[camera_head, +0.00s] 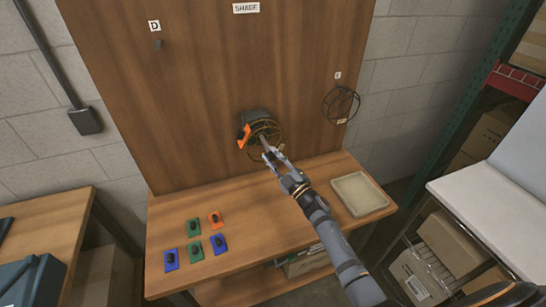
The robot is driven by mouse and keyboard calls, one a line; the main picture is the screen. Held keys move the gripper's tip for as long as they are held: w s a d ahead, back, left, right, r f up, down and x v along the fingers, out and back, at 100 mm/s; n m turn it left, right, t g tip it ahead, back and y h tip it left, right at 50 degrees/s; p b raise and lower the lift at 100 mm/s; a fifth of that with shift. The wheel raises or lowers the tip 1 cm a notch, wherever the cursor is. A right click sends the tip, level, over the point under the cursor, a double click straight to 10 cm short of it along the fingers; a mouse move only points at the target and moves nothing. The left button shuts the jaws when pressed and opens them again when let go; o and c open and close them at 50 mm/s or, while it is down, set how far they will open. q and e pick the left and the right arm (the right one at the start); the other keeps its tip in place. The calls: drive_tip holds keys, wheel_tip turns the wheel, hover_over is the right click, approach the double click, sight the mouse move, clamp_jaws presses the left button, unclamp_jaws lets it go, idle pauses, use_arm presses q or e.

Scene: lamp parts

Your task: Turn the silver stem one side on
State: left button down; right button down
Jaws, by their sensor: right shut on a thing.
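My right gripper (270,153) reaches up from the lower right to the middle of the upright wooden board. It is shut on what looks like the silver stem (263,141), a small pale piece just beyond its fingertips. The fingers hide most of it. A round brass-coloured wire cage (279,133) surrounds that spot. A dark grey mount (256,114) is on the board behind it, with an orange piece (243,137) at its left side. I cannot tell how far the stem is turned. My left gripper is not in view.
On the bench (240,262) lie several coloured plates: green, orange and blue. A beige tray (360,194) is at the bench's right. A black wire cage (341,104) hangs under label F. A small dark peg (158,44) is under label D. The bench's middle is clear.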

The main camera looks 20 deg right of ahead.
drive_tip(key=c, duration=1.1)
unclamp_jaws()
drive_tip(key=v, duration=1.2)
